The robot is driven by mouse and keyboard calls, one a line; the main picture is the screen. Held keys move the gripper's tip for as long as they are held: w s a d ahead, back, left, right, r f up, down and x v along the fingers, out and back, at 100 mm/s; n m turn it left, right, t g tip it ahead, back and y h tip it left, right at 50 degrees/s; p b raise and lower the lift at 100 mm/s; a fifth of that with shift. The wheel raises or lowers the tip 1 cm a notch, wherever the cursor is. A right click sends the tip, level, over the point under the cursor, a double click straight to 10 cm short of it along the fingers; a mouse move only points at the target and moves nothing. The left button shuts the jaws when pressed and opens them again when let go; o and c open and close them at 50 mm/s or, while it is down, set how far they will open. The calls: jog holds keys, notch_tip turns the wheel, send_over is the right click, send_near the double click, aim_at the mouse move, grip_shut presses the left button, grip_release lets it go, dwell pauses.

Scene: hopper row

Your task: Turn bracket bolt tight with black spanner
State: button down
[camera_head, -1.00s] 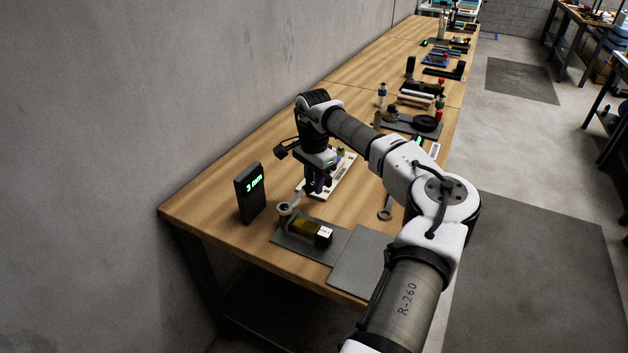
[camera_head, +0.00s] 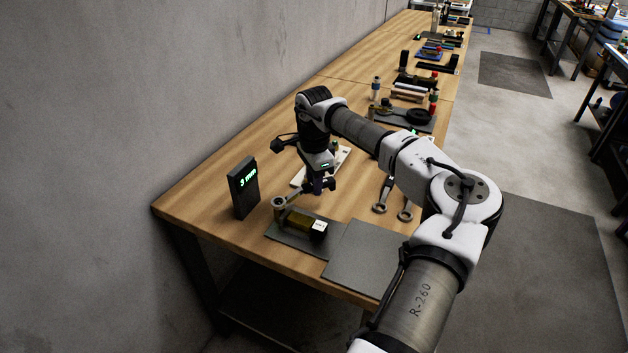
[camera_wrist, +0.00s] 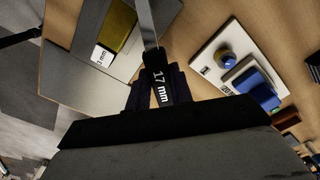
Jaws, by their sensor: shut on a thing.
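My gripper (camera_head: 318,188) is shut on a spanner with a black grip marked "17 mm" (camera_wrist: 161,88). The spanner's pale shaft (camera_wrist: 146,25) runs out of the jaws toward a bench fixture, and its ring end (camera_head: 279,202) is at the fixture's left end. The ring appears to be over the bolt there, but the bolt itself is hidden and I cannot tell how it is seated. The fixture has a dark base plate (camera_head: 276,235) and an olive block (camera_head: 296,221) with a white label (camera_head: 319,227). The block also shows in the wrist view (camera_wrist: 117,27).
A black display (camera_head: 243,188) reading "3 mm" stands left of the fixture. Two other spanners (camera_head: 380,208) lie on the wooden bench to the right. A grey mat (camera_head: 365,258) lies in front. A pale board with blue parts (camera_wrist: 215,45) is beside my gripper.

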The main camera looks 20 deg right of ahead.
jog(key=shift+s+a+f+m+b, duration=0.15)
jog(key=shift+s+m+b, duration=0.4)
jog(key=shift+s+m, duration=0.95)
jog(key=shift+a, duration=0.1)
jog(key=shift+s+a+m+b, duration=0.25)
jog(key=shift+s+m+b, duration=0.4)
jog(key=shift+m, duration=0.45)
jog(key=shift+s+a+m, duration=0.3)
jog(key=shift+s+m, duration=0.3)
jog(key=shift+m, duration=0.1)
